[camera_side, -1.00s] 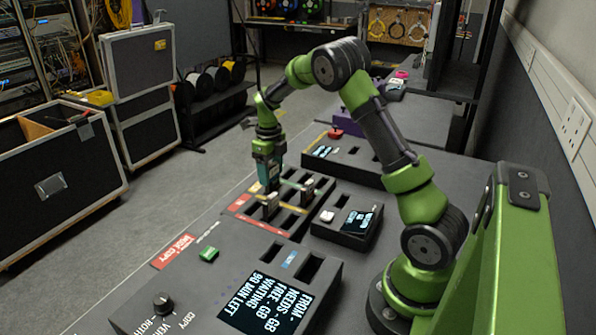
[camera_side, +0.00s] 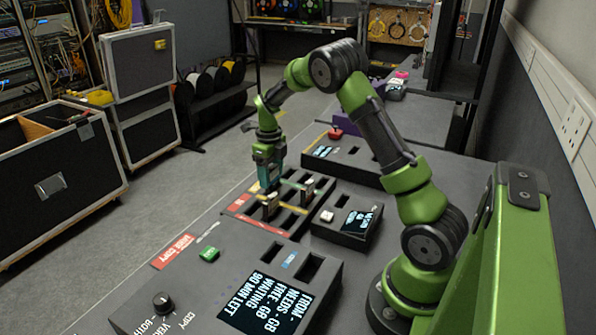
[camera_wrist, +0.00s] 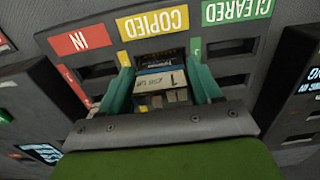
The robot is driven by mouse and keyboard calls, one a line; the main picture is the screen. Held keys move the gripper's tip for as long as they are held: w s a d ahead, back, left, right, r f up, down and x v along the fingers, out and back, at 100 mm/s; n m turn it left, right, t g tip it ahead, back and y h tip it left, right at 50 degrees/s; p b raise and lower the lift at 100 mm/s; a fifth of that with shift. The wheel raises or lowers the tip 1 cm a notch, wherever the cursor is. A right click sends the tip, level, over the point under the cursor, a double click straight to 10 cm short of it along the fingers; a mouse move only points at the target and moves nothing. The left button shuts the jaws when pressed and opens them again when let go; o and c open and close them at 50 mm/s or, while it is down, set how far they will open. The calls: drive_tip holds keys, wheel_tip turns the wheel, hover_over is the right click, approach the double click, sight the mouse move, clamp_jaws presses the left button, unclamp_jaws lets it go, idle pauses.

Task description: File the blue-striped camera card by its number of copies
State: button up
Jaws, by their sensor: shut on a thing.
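My gripper (camera_wrist: 160,80) has its two teal fingers on either side of a card (camera_wrist: 160,82) and is shut on it. The card has a pale label with small dark writing that I cannot read for certain, and a blue band shows at its far edge. It is in the column under the yellow COPIED sign (camera_wrist: 153,22) of the sorting tray. In the side view my gripper (camera_side: 269,185) points down over the tray (camera_side: 248,219), and the fingertips are hard to make out. The red IN sign (camera_wrist: 82,41) and green CLEARED sign (camera_wrist: 237,11) flank the yellow one.
Grey upright pieces (camera_side: 270,205) (camera_side: 307,188) stand at the tray. A small unit with a screen (camera_side: 358,221) stands to its right. A console with a large screen (camera_side: 265,303) and a green button (camera_side: 209,254) lie in front. Another unit (camera_side: 340,153) stands behind.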

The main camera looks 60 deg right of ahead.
drive_tip(key=shift+f, duration=0.65)
idle(0.6)
drive_tip(key=o, duration=1.3)
drive_tip(key=shift+r, duration=3.75)
